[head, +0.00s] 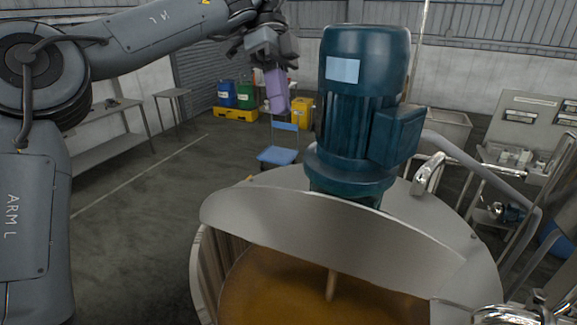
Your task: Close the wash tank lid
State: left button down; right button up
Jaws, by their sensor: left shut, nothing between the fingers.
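The wash tank (208,265) stands at the lower right of the head view, with amber liquid (290,290) and a stirrer shaft (331,285) showing inside. Its grey half lid (330,232) is raised and tilted up, leaving the near half of the tank open. A teal motor (360,90) stands on the tank top behind the lid. My left gripper (277,108) is shut and empty, with purple fingers pointing down. It hangs in the air left of the motor, apart from the lid. My right gripper is not in view.
Pipes and a metal handle (428,174) stand at the tank's right side. A table (110,150) stands at the left. The floor left of the tank is clear.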

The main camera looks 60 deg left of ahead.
pick_arm(q)
jog(key=b, duration=0.9)
send_near(280, 197)
jog(key=w+a+f, duration=0.1)
jog(key=w+f, duration=0.2)
jog(key=shift+s+d+f+p, duration=0.2)
jog(key=shift+s+d+f, duration=0.45)
jog(key=shift+s, duration=0.2)
jog(key=shift+s+d+f+p, duration=0.2)
jog(key=shift+s+d+f, duration=0.3)
jog(key=shift+s+d, duration=0.35)
